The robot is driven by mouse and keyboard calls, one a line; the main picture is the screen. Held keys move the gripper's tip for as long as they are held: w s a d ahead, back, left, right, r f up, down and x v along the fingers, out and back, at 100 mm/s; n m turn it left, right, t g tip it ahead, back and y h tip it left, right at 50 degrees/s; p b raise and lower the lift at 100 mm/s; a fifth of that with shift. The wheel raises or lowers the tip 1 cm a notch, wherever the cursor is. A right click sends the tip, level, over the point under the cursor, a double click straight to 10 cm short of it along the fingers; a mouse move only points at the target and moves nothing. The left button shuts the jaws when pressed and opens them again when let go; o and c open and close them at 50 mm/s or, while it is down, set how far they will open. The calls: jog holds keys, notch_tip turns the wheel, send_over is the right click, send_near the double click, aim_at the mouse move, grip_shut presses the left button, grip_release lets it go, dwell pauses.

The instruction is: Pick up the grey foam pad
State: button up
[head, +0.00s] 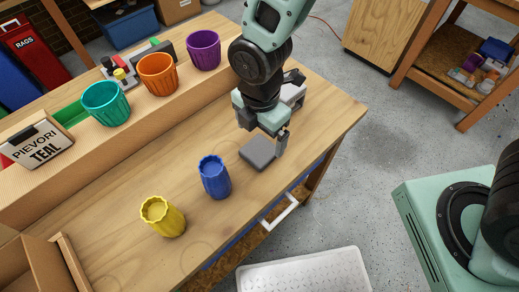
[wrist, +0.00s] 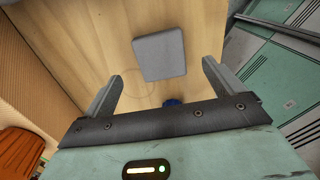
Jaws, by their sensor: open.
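The grey foam pad (head: 258,152) lies flat on the wooden workbench (head: 130,185), near its front edge. In the wrist view the pad (wrist: 160,54) is a rounded grey square beyond my fingertips. My gripper (head: 265,140) is above the bench, just over and beside the pad in the head view. In the wrist view my gripper (wrist: 161,85) has its two fingers wide apart with nothing between them. The pad's far corner is partly hidden by my gripper in the head view.
A blue cup (head: 214,177) stands close to the pad, and a yellow cup (head: 162,216) stands farther left. Teal (head: 106,104), orange (head: 158,73) and purple (head: 204,50) cups stand on the raised ledge behind. A drawer handle (head: 279,214) juts from the bench front.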

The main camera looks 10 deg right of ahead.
aim_at(259, 150)
jog(key=shift+s+f+p, duration=0.1)
jog(key=shift+f+p, duration=0.3)
jog(key=shift+f, duration=2.2)
jog(key=shift+a, duration=0.1)
jog(key=c, duration=1)
